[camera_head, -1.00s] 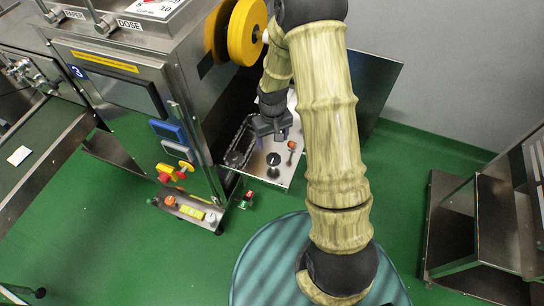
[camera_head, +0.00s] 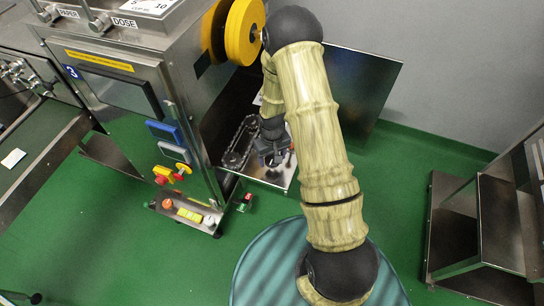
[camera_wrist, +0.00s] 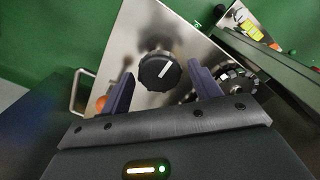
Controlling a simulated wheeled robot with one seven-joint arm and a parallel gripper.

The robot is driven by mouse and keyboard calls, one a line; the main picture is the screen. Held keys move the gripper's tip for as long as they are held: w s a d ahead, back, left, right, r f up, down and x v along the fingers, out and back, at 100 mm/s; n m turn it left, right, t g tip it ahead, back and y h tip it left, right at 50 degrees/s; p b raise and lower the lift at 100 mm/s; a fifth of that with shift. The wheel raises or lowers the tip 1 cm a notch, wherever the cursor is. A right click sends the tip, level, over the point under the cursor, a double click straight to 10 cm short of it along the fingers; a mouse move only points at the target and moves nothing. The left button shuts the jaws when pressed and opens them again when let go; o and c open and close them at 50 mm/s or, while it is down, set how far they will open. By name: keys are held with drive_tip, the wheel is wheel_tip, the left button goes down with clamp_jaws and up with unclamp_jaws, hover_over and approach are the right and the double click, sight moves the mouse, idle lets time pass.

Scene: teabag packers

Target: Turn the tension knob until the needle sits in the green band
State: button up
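A black round knob with a white pointer line (camera_wrist: 159,71) stands on a bare steel panel (camera_wrist: 190,42) in the wrist view. Its line slants toward the upper right. My gripper (camera_wrist: 161,76) is open, with one dark finger on each side of the knob and a gap on both sides. I cannot tell how far the fingertips are above the panel. In the head view my gripper (camera_head: 271,152) is over the panel (camera_head: 284,183) and mostly hides the knob. I see no needle or green band in either view.
An orange-topped part (camera_wrist: 101,103) sits left of the knob, close to my left finger. A chain and sprocket (camera_wrist: 238,82) lie right of my right finger. The steel machine (camera_head: 130,120) with a yellow roll (camera_head: 244,32) stands left of my arm. Green floor is open below.

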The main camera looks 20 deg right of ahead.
drive_tip(key=c, duration=0.8)
drive_tip(key=shift+r+n+p, duration=0.1)
drive_tip(key=shift+n+p, duration=0.2)
drive_tip(key=shift+n, duration=0.1)
drive_tip(key=n+p, duration=0.1)
drive_tip(key=n, duration=0.1)
drive_tip(key=shift+w+n, duration=0.1)
drive_tip(key=shift+n, duration=0.2)
drive_tip(key=n+p, duration=0.1)
drive_tip(key=n, duration=0.1)
drive_tip(key=shift+n+p, duration=0.35)
drive_tip(key=shift+n, duration=0.05)
drive_tip(key=n+p, duration=0.2)
drive_tip(key=n, duration=0.3)
drive_tip(key=shift+n, duration=0.3)
drive_tip(key=o, duration=1)
